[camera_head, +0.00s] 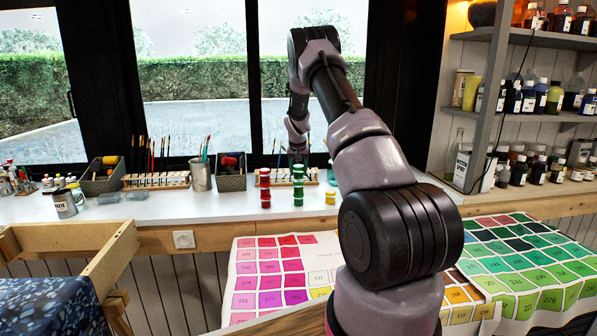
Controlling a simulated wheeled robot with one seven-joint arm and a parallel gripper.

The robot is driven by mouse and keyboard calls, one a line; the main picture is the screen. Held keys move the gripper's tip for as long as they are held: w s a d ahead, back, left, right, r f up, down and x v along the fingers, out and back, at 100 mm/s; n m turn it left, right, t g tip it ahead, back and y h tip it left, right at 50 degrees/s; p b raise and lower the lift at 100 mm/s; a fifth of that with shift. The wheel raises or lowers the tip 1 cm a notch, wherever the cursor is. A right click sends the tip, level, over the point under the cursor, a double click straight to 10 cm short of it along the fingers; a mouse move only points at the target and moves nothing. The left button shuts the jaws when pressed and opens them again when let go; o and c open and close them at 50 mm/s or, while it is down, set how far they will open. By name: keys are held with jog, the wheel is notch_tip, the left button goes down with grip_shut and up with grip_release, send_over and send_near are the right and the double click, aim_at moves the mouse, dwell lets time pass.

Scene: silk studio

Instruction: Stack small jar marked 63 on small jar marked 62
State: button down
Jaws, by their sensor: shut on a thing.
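My gripper (298,160) is small and far off, at the end of my arm above the white counter. It is shut on what looks like the top green small jar of a green column. Green small jars (298,190) stand upright one above another just below it. I cannot tell whether the held jar touches the one beneath. Red small jars (265,194) stand in a column to the left, and a yellow small jar (330,197) stands to the right. The numbers 62 and 63 are too small to read, so I cannot tell which jars bear them.
The white counter (225,209) has free room at its front. Behind the jars are a brush rack (158,181), a metal cup (200,176) and a dark basket (231,180). A mug (66,204) stands at left. Colour charts (270,265) hang below; bottle shelves (520,120) are at right.

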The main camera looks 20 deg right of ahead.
jog(key=shift+f, duration=0.5)
jog(key=shift+c, duration=0.7)
grip_release()
jog(key=s+a+r, duration=0.3)
jog(key=s+r, duration=0.1)
jog(key=r, duration=0.4)
jog(key=s+a+r+t+y, duration=0.1)
jog(key=s+a+r, duration=0.1)
jog(key=s+r, duration=0.45)
jog(key=s+a+r, duration=0.3)
jog(key=r, duration=0.6)
jog(key=s+a+r+y, duration=0.1)
jog(key=s+a+r, duration=0.4)
jog(key=s+r, duration=0.4)
jog(key=s+a+t+y, duration=0.1)
jog(key=s+a, duration=0.3)
jog(key=s, duration=0.9)
jog(key=s+a+n+t+y, duration=0.1)
jog(key=s+a, duration=0.3)
jog(key=s, duration=0.9)
jog(key=shift+s+a, duration=0.2)
jog(key=shift+a, duration=0.2)
